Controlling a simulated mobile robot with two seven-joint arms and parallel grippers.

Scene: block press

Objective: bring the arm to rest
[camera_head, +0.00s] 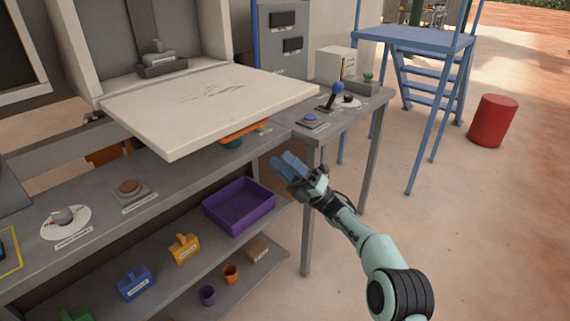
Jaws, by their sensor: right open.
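My right arm comes in from the lower right, and my right gripper (288,166) is in front of the workbench, near the corner where the bench meets the side table. The gripper has bluish fingers that point up and left. It is open, and no object shows between the fingers. It hangs in the air in front of the bench edge, right of the purple tray (240,225). My left gripper is not in view.
A pale press plate (210,100) juts over the grey bench (100,225). The side table (350,118) holds a blue-knobbed lever (337,90) and buttons. A blue stand (415,38) and red drum (492,121) stand right; floor there is open.

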